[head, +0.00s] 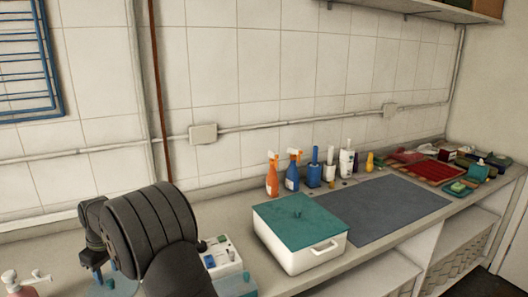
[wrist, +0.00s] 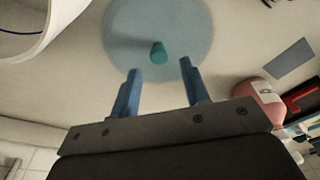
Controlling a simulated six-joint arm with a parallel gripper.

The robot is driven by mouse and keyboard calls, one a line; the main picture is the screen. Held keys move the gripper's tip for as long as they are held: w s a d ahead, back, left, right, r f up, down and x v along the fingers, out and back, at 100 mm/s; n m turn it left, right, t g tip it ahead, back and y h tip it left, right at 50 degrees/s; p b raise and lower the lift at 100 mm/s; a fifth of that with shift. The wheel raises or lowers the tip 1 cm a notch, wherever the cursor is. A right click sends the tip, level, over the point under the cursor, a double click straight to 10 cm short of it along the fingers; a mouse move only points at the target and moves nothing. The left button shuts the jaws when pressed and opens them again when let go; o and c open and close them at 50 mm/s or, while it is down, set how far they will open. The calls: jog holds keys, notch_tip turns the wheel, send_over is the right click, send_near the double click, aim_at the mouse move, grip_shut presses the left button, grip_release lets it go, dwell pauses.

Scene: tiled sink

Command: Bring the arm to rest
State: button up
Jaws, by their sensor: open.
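My gripper (head: 105,281) is low at the left of the head view, with its blue fingers pointing down over the counter. My dark arm hides part of the counter there. In the wrist view my gripper (wrist: 163,86) is open, and nothing shows held between its two fingers. Ahead of the fingertips lies a round translucent bluish lid or disc (wrist: 185,30) with a teal knob (wrist: 158,52). I cannot tell whether the fingers touch the disc.
A white box with a teal lid (head: 290,212) stands right of my arm, beside a dark grey mat (head: 385,210). Spray bottles (head: 272,178) line the wall. A pink container (wrist: 256,98) is right of the fingers; a white round rim (wrist: 60,18) is upper left.

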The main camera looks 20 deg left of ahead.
jog(key=shift+r, duration=0.55)
